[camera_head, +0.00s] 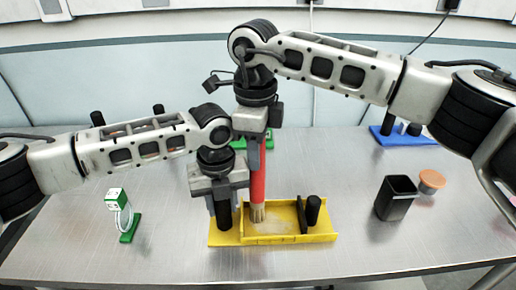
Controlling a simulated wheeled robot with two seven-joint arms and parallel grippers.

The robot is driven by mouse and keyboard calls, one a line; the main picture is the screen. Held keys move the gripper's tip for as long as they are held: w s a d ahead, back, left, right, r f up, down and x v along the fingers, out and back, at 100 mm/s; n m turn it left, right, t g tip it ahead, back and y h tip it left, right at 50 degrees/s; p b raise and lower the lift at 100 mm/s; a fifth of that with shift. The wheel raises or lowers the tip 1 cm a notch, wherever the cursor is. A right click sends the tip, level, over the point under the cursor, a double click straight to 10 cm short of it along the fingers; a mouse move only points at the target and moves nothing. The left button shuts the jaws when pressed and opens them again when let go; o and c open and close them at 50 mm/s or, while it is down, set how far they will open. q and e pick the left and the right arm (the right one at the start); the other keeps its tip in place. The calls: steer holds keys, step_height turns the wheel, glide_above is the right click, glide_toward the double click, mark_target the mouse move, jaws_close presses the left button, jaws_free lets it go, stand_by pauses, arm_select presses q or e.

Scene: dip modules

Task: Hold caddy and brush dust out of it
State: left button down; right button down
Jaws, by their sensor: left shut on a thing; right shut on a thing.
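The yellow caddy (290,238) sits on the metal table at the front middle. It has a black post at its right and a dark divider, with pale dust (268,227) on its floor. My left gripper (224,212) is shut on a black post at the caddy's left end; its fingers partly hide that post. My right gripper (256,137) is above the caddy, shut on the upright brush (258,178), which has a red handle and tan bristles. The bristles are inside the caddy by the dust; whether they touch the floor I cannot tell.
A black open cup (396,197) and an orange-topped round container (431,181) stand at right. A blue caddy (400,136) is at the back right. A green base (131,227) with a green and white block is at left. A green item is partly hidden behind my grippers.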

steer(key=shift+s+d, duration=0.3)
steer(key=shift+d, duration=0.6)
steer(key=shift+s+d, duration=0.35)
steer(key=shift+d, duration=0.6)
steer(key=shift+s+d, duration=0.3)
steer(key=shift+d, duration=0.6)
steer(key=shift+s+a, duration=0.25)
steer(key=shift+a, duration=0.45)
steer(key=shift+s+a, duration=0.3)
steer(key=shift+a, duration=0.35)
steer(key=shift+s+a, duration=0.25)
steer(key=shift+a, duration=0.45)
stand_by(3.3)
